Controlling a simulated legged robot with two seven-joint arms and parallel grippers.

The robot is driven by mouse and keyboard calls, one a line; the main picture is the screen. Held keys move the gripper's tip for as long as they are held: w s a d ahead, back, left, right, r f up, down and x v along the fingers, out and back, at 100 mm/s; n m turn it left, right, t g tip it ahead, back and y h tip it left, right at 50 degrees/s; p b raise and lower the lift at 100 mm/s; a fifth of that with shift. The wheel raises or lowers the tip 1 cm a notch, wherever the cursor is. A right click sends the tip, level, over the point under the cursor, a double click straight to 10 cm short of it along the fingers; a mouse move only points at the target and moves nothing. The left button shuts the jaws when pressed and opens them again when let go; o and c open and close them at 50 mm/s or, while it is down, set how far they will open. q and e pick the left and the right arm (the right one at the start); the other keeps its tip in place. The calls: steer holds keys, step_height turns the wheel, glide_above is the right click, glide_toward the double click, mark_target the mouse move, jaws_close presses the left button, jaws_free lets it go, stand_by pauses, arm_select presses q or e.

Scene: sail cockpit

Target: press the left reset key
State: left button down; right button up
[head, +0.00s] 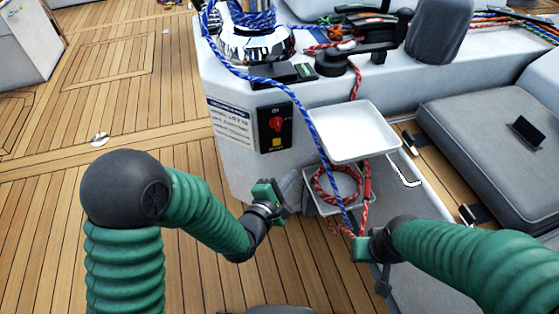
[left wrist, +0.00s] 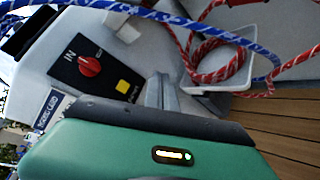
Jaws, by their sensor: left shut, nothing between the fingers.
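In the left wrist view the knob (left wrist: 89,66) and yellow key (left wrist: 123,86) show clearly, with small lettering beside the key too blurred to read. My left gripper (head: 287,188) is shut and empty, below the panel and apart from it. Its grey fingers (left wrist: 161,95) show in the left wrist view, near the key in the picture. My right gripper (head: 376,262) is at lower right; its fingers are not clear.
A white tray (head: 352,132) juts from the console right of the panel. Below it, a bin (head: 312,190) holds coiled red rope (head: 336,186). A blue rope (head: 311,130) hangs from the winch (head: 255,45) past the panel's right side. Open teak deck (head: 120,60) lies left.

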mark_target(277, 142)
arm_select(q)
steer(key=w+a, duration=0.3)
steer(key=w, duration=0.5)
steer(key=shift+w+a, duration=0.2)
arm_select(e)
steer(key=shift+a+r, duration=0.1)
steer(key=shift+a, duration=0.2)
arm_select(q)
steer(key=shift+r, duration=0.15)
stand_by(1.6)
steer(key=shift+w+a+p, duration=0.2)
steer(key=shift+w+p, duration=0.15)
steer(key=shift+p, duration=0.05)
arm_select(e)
steer(key=shift+r, duration=0.35)
